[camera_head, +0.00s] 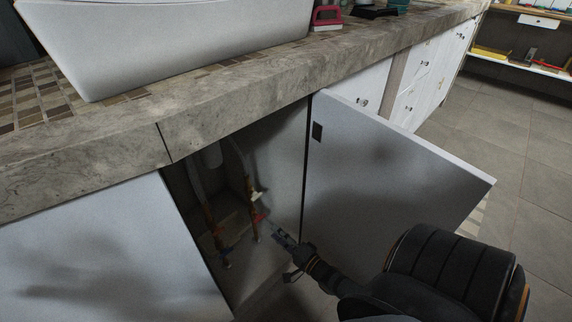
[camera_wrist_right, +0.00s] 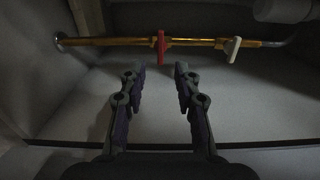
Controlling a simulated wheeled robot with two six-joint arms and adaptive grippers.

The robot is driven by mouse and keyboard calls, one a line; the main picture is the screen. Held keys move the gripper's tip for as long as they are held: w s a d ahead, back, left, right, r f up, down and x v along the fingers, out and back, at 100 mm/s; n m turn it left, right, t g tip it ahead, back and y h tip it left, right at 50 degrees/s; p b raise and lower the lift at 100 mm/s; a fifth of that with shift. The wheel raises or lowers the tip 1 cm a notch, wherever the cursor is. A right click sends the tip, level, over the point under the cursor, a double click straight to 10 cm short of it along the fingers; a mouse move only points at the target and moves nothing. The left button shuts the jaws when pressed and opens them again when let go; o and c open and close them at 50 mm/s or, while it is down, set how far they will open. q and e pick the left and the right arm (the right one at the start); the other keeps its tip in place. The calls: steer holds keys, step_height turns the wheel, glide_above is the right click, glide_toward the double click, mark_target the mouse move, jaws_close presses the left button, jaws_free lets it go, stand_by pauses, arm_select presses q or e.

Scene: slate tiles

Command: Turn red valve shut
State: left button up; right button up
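The red valve (camera_head: 259,218) sits on a copper pipe inside the open cabinet under the counter. In the right wrist view the red valve handle (camera_wrist_right: 161,47) lies across the pipe (camera_wrist_right: 110,42), which runs side to side there. My right gripper (camera_head: 275,229) reaches into the cabinet close to the red valve. In the right wrist view its two fingers (camera_wrist_right: 157,72) are apart and empty, with the red handle just beyond the tips. I cannot tell whether they touch it. My left gripper is not in view.
A white handle (camera_wrist_right: 234,49) is on the same pipe. A second pipe with a blue valve (camera_head: 226,250) stands to the left. The open cabinet door (camera_head: 385,165) is right of the opening, close to my arm. A white sink (camera_head: 170,40) sits on the stone counter (camera_head: 230,95).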

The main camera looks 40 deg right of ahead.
steer(key=s, duration=0.4)
steer(key=shift+s+d, duration=0.2)
steer(key=shift+s, duration=0.2)
